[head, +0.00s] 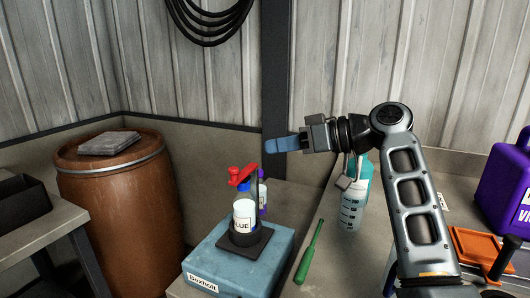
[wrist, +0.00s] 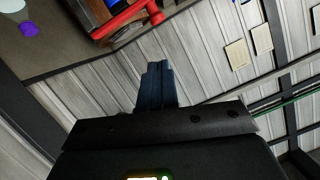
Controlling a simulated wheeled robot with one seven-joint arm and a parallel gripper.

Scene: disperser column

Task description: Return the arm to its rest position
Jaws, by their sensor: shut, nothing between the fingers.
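My arm reaches up from the lower right in the head view, bends at a dark elbow joint, and points left. My gripper (head: 283,144) has blue fingers that are closed together and hold nothing. It is in the air, above and a little right of the glue bottle stand. In the wrist view the dark blue fingers of my gripper (wrist: 157,82) also lie together, with wall panels behind them. The glue bottle (head: 244,214) stands upright in a black holder on a blue box (head: 217,262), under a red lever (head: 241,175). My gripper is apart from it.
A spray bottle (head: 351,209) stands behind my arm. A green screwdriver-like tool (head: 309,252) lies on the bench. A purple container (head: 508,190) and an orange tray (head: 474,244) are at the right. A rusty barrel (head: 116,209) stands at the left. The air left of my gripper is clear.

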